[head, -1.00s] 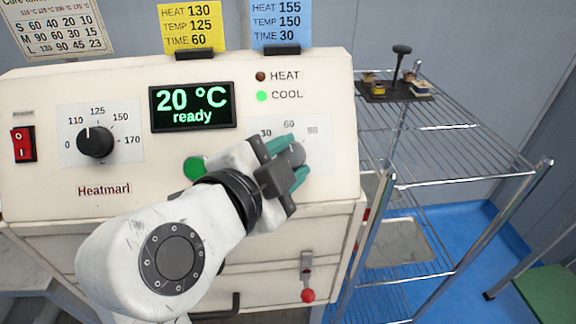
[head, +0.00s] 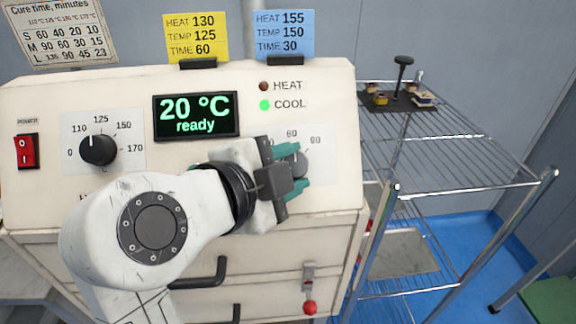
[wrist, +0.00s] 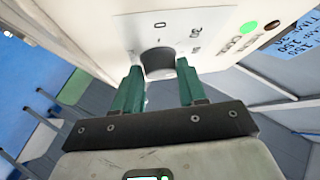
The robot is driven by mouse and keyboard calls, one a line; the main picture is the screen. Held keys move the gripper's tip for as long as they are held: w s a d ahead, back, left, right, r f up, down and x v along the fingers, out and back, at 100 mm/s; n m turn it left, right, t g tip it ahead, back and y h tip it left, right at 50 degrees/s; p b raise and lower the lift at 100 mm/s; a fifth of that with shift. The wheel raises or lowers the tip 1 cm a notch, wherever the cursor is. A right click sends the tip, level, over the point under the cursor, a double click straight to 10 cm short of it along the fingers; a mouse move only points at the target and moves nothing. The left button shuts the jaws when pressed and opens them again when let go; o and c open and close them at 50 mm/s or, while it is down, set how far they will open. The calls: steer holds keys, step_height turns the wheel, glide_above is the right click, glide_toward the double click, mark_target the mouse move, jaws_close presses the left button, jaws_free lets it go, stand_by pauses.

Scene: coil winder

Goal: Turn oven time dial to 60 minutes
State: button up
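The oven time dial is a grey round knob (head: 299,164) at the right of the oven's sloping front panel (head: 335,110). In the head view the marks 60 and 90 show above it, and my gripper hides its left part. It also shows as a dark knob in the wrist view (wrist: 158,62), where I cannot make out its pointer. My gripper (head: 303,168) has its teal fingers on opposite sides of the knob. In the wrist view my gripper (wrist: 159,72) is open, with small gaps between fingertips and knob.
A black temperature dial (head: 98,150), a red power switch (head: 26,151) and a display (head: 196,116) reading 20 °C ready are on the panel. The green COOL light (head: 264,105) is lit. A wire rack (head: 450,150) stands at the right. A drawer handle (head: 205,275) is below.

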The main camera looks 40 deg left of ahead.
steer(key=o, duration=0.4)
steer(key=shift+s, duration=0.1)
steer(key=v, duration=1)
steer(key=shift+s, duration=0.25)
steer(key=shift+r, duration=0.15)
